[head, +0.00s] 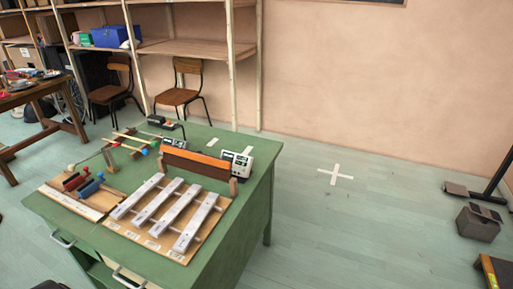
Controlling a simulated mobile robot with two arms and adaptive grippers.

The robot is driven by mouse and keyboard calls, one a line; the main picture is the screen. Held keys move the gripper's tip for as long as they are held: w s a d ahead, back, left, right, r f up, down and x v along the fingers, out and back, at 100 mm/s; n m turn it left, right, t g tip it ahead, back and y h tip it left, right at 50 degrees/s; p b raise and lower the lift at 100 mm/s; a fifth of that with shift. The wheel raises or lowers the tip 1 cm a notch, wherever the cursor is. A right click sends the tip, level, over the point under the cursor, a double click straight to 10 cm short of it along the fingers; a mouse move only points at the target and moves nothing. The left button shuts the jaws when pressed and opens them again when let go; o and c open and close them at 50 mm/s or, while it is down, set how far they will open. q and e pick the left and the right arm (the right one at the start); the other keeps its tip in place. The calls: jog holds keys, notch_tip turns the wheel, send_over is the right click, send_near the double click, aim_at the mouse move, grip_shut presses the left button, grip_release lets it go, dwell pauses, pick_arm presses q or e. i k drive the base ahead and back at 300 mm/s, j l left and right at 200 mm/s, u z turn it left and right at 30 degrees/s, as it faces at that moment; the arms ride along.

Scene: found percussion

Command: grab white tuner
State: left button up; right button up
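The white tuner (237,164), a small box with a dark display on its front, stands on the green desk (232,220) near its right edge. It is just right of a long orange-brown bar (195,162), whose end is close beside it. Another small device with a light front (174,143) sits behind the bar, partly hidden. Neither of my grippers is in view.
Several silver bars lie on a wooden board (155,243) at the desk's front. A second board (87,203) holds red and blue handled tools. Mallets (128,140) lie behind. Two chairs and shelves stand at the back. Floor right of the desk is mostly clear.

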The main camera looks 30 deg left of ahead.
aim_at(242, 165)
jog(key=i, duration=2.05)
jog(key=i+u, duration=0.2)
jog(key=i, duration=0.3)
jog(key=i+l+u, duration=0.2)
jog(key=i, duration=0.3)
jog(key=i+l+u, duration=0.25)
jog(key=i, duration=0.25)
jog(key=u, duration=2.25)
